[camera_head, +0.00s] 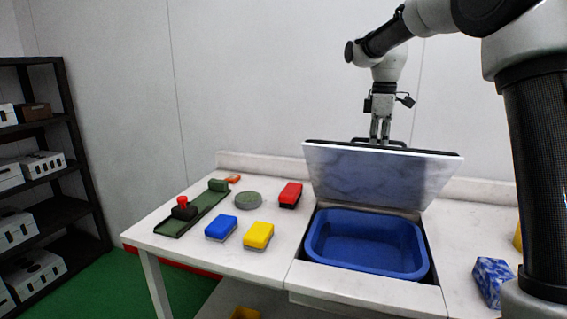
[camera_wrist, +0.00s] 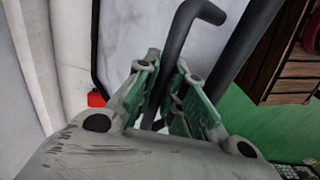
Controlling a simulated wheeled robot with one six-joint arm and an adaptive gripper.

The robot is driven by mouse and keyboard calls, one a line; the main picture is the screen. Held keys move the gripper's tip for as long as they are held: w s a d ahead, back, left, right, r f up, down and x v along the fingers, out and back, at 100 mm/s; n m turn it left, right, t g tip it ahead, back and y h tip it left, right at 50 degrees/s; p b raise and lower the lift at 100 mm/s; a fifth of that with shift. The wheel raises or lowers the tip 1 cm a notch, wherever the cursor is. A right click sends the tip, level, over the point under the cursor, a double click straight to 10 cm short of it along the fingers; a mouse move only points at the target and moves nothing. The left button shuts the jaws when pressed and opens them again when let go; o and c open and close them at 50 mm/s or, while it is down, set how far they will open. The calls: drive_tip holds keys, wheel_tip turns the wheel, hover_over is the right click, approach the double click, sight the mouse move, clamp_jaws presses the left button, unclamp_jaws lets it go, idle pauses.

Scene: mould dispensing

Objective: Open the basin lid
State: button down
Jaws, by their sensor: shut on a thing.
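The basin lid (camera_head: 380,180) is a pale panel, raised and standing steeply tilted behind the blue basin (camera_head: 365,243). The basin is uncovered and looks empty, set in an opening of the table. A dark bar handle (camera_head: 393,145) shows at the lid's top edge. My gripper (camera_head: 380,142) points down at that edge from above. In the wrist view my gripper (camera_wrist: 170,100) has its green-padded fingers closed around the dark handle bar (camera_wrist: 175,60). The lid's upper edge partly hides the fingertips in the head view.
On the table's left are a green tray (camera_head: 190,212) with a red-topped piece, a grey-green disc (camera_head: 248,200), and red (camera_head: 290,195), blue (camera_head: 221,227) and yellow (camera_head: 258,235) blocks. A blue-white block (camera_head: 491,281) stands right of the basin. A wall is close behind the lid.

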drive_tip(key=shift+w+d+r, duration=0.2)
drive_tip(key=shift+w+r, duration=0.15)
drive_tip(key=shift+w, duration=0.25)
drive_tip(key=shift+w+d+r, duration=0.2)
drive_tip(key=shift+w+r, duration=0.1)
drive_tip(key=shift+w, duration=0.3)
drive_tip(key=shift+w+d+r, duration=0.2)
drive_tip(key=shift+w+r, duration=0.15)
drive_tip(key=shift+w, duration=0.25)
drive_tip(key=shift+w+d+r, duration=0.2)
drive_tip(key=shift+w+r, duration=0.05)
drive_tip(key=shift+w, duration=0.4)
drive_tip(key=shift+w+d+r, duration=0.2)
drive_tip(key=shift+w+r, duration=0.1)
drive_tip(key=shift+w, duration=0.3)
drive_tip(key=shift+w+d+r, duration=0.2)
drive_tip(key=shift+w+r, duration=0.05)
drive_tip(key=shift+w, duration=0.4)
drive_tip(key=shift+w+d+r, duration=0.15)
drive_tip(key=shift+w+d, duration=0.05)
drive_tip(key=shift+w, duration=0.45)
drive_tip(key=shift+w+d+r, duration=0.2)
drive_tip(key=shift+w+d, duration=0.05)
drive_tip(key=shift+w, duration=0.4)
drive_tip(key=shift+w+d+r, duration=0.15)
drive_tip(key=shift+w+d, duration=0.05)
drive_tip(key=shift+w, duration=0.45)
